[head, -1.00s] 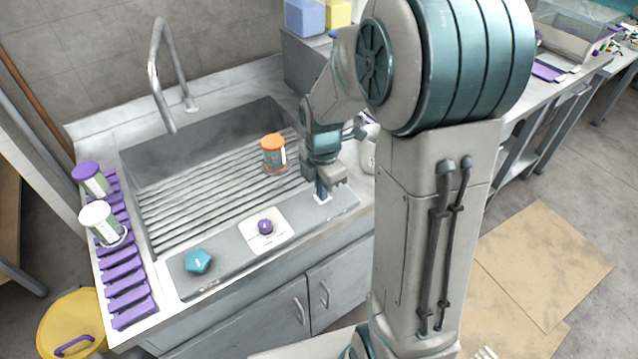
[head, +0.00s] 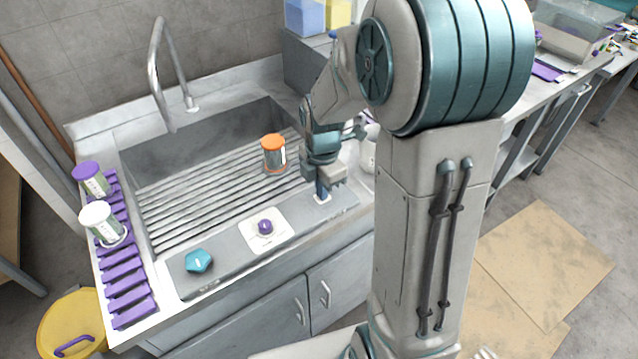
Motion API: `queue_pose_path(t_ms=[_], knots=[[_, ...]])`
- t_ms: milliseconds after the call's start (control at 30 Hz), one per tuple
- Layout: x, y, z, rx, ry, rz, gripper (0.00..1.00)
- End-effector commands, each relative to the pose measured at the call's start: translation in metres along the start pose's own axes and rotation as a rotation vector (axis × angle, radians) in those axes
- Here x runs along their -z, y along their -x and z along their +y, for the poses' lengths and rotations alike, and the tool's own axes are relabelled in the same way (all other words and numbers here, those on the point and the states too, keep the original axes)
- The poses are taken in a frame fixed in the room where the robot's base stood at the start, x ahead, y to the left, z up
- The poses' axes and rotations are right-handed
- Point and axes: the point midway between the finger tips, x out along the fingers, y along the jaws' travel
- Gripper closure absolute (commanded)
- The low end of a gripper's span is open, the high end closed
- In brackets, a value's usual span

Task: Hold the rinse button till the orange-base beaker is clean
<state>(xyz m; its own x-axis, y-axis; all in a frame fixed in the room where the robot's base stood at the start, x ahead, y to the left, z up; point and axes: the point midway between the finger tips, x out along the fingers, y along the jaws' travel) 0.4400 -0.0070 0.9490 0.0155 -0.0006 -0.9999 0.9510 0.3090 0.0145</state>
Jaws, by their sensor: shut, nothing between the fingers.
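The orange-base beaker (head: 273,156) stands upside down on the ribbed sink rack, its orange base on top and its clear wall with a white label below. Whether its wall is clean is too small to tell. My gripper (head: 322,192) is shut and points down at the right end of the sink's front ledge, right of the beaker and apart from it. Its tips are over a small white plate (head: 326,201), where the rinse button seems to be. The fingers cover the button, so I cannot tell whether it is pressed in.
A purple knob (head: 265,228) on a white plate and a teal knob (head: 199,261) sit on the front ledge. Purple-base (head: 91,180) and white-base (head: 101,222) beakers stand on the purple rack (head: 122,270) at left. The faucet (head: 163,75) arches over the sink's back.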

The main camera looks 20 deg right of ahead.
Motion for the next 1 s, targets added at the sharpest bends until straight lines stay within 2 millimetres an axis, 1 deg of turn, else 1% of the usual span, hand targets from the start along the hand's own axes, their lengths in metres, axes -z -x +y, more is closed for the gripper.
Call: queue_pose_path(t_ms=[33,167,267,367,467,600,667,800,900,1000], knots=[[0.002,-0.01,-0.006,0.023,0.0,0.008,1.0],[0.002,-0.01,-0.006,0.023,0.0,0.008,1.0],[0.002,-0.007,-0.006,0.022,0.0,0.008,1.0],[0.002,0.001,-0.006,0.02,0.0,0.007,1.0],[0.003,0.016,-0.006,0.016,0.001,0.006,1.0],[0.004,0.042,-0.005,0.005,0.003,0.002,1.0],[0.003,0.051,-0.004,-0.004,0.004,-0.002,1.0],[0.003,0.085,-0.003,-0.007,0.004,-0.003,1.0],[0.003,0.106,-0.002,-0.006,0.005,-0.003,1.0],[0.003,0.123,-0.002,-0.005,0.005,-0.002,1.0]])
